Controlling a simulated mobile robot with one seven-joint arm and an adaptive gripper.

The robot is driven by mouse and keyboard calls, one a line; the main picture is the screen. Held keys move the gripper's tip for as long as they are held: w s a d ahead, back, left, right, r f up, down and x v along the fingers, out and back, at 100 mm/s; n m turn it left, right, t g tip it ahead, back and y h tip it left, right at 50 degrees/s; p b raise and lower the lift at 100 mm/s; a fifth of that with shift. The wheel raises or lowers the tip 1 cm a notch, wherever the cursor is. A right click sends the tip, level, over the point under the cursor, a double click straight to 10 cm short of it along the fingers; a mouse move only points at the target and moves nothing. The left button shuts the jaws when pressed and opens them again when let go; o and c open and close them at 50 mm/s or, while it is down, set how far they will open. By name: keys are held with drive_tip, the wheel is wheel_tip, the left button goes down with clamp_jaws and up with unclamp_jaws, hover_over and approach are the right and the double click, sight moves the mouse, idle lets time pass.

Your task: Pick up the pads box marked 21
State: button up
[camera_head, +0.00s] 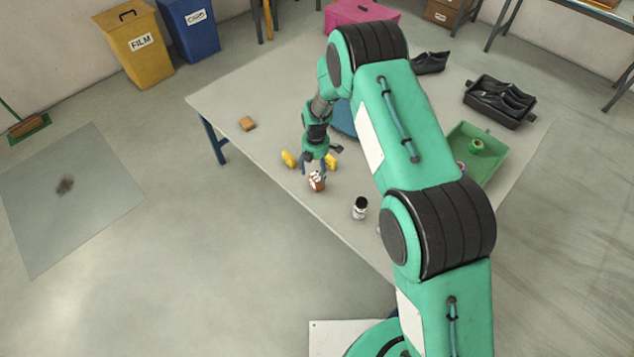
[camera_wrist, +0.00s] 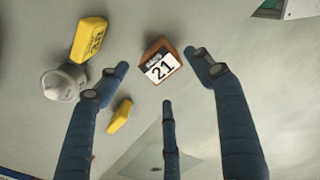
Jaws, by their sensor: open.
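The pads box marked 21 is a small brown box (camera_wrist: 162,63) with a white label, seen in the upper middle of the wrist view. In the head view it is a small brown and white box (camera_head: 317,181) near the front edge of the table. My gripper (camera_head: 318,172) is right over the box, pointing down. In the wrist view, my gripper (camera_wrist: 161,80) has its three blue fingers spread, with the box between and just beyond the two side fingertips. Nothing is held. Any gap between fingers and box is hard to judge.
Two yellow items (camera_head: 288,158) (camera_head: 331,162) lie close to my gripper. A white bottle with a dark cap (camera_head: 360,208) stands to the right. A brown block (camera_head: 247,123) lies at left on the grey table (camera_head: 235,100). A green tray (camera_head: 490,150) and black shoes (camera_head: 498,98) are at right.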

sight(317, 176)
drive_tip(key=shift+d+f+b, duration=0.15)
drive_tip(key=shift+f+b, duration=0.15)
drive_tip(key=shift+f, duration=1.05)
drive_tip(key=shift+d+f+b, duration=0.1)
drive_tip(key=shift+f+b, duration=0.2)
drive_tip(key=shift+f, duration=1)
drive_tip(key=c, duration=1.3)
drive_tip(key=shift+r, duration=0.1)
drive_tip(key=shift+r, duration=0.4)
wheel_tip(317, 176, up, 3)
drive_tip(key=shift+r+p, duration=0.1)
drive_tip(key=shift+p, duration=0.4)
drive_tip(key=s+d+p, duration=0.2)
drive_tip(key=s+d, duration=0.2)
drive_tip(key=s, duration=1.1)
drive_tip(key=shift+s+r, duration=0.3)
drive_tip(key=shift+r, duration=0.15)
